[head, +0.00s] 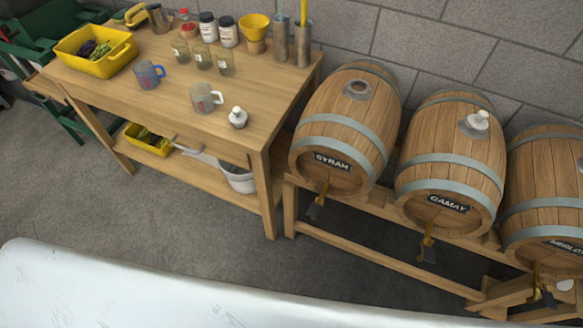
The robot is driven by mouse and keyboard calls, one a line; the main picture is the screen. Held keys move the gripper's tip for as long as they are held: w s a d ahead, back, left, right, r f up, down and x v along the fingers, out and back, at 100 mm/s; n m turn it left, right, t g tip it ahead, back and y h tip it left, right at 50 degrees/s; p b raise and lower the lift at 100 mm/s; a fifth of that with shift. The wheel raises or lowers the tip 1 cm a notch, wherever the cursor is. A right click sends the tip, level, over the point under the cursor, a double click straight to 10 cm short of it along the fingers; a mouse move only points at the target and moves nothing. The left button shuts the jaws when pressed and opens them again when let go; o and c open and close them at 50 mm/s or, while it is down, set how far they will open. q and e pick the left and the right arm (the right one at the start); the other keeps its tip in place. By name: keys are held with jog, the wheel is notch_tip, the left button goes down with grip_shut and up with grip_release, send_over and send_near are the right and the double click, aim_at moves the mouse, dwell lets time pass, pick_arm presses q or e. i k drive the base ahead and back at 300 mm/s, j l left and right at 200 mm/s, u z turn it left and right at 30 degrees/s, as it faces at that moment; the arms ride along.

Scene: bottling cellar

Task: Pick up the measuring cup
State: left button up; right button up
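Two clear cups with handles that look like measuring cups stand upright on the wooden table. One measuring cup with blue markings and a blue-tinted handle (147,75) is near the table's middle. The other measuring cup with red markings (202,99) is closer to the table's right front. Neither of my grippers is in view.
On the wooden table (110,80) are a yellow crate with grapes (73,60), glass jars (203,57), a yellow funnel (254,27), tall cylinders (303,45) and a white stopper (238,117). Barrels (345,125) stand right of it. Grey floor (130,205) is clear in front.

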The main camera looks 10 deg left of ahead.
aim_at(208, 99)
jog(key=i+j+u, duration=0.3)
jog(key=j, duration=0.4)
jog(key=i+j+u, duration=0.35)
jog(key=i+j, duration=0.25)
